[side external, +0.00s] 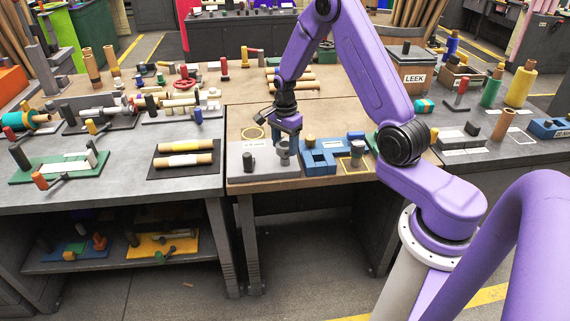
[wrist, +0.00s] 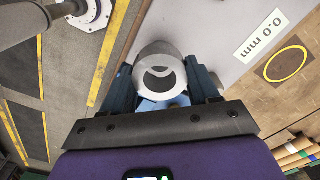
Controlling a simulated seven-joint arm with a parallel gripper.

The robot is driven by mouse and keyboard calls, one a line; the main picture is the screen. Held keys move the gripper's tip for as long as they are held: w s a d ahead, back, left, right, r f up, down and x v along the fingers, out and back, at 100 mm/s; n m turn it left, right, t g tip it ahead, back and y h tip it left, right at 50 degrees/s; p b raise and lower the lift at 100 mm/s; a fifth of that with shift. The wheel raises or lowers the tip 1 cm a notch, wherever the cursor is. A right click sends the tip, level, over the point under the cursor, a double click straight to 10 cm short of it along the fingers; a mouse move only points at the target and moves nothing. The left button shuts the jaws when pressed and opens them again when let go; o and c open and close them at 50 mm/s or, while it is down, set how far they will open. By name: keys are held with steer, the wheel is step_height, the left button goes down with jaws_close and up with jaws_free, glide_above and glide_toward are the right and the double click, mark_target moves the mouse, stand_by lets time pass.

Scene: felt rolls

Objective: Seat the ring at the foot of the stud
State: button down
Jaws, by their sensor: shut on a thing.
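My gripper (wrist: 162,84) is shut on a thick light-grey ring (wrist: 146,57), one dark blue finger on each side of it. A short dark post (side external: 248,161), possibly the stud, stands on the grey plate (side external: 263,170), left of the ring. The ring's height above the plate is unclear.
A blue fixture (side external: 320,163) stands close to the right of the ring, with a tan peg (side external: 310,141) behind. A grey part (side external: 357,149) stands at a yellow square farther right. A yellow circle (side external: 253,133) marks bare bench behind the plate.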

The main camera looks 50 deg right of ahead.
mark_target(285, 155)
steer(key=shift+f, duration=2.3)
stand_by(2.2)
steer(key=shift+c, duration=0.9)
jaws_free()
step_height(285, 155, up, 18)
steer(key=shift+f, duration=0.25)
steer(key=shift+a, duration=0.1)
